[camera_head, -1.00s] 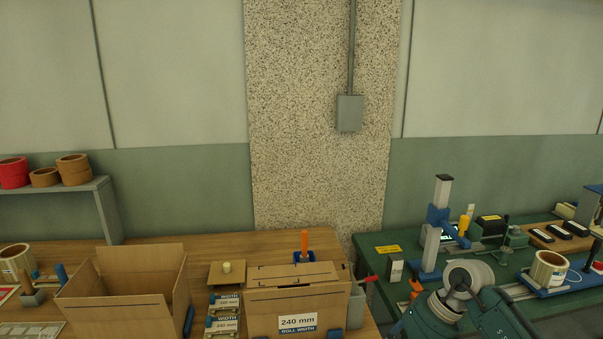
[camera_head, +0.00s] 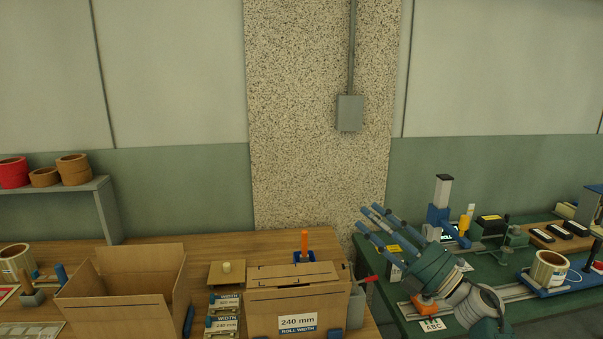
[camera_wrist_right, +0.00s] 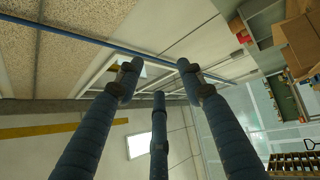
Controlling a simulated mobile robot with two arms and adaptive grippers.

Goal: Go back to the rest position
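My right gripper (camera_head: 367,214) is raised above the left part of the green bench (camera_head: 545,318) in the head view. Its blue fingers point up and to the left, spread apart, with nothing between them. In the right wrist view the fingers of the right gripper (camera_wrist_right: 158,85) also stand apart and empty, with wall, ceiling and floor behind them. My left gripper is not in view.
An open carton (camera_head: 115,312) and a closed carton (camera_head: 270,311) labelled 240 mm stand on the wooden table (camera_head: 215,252). A blue-and-grey stand (camera_head: 442,195) is close behind my right wrist. A label roll (camera_head: 549,270) lies farther right.

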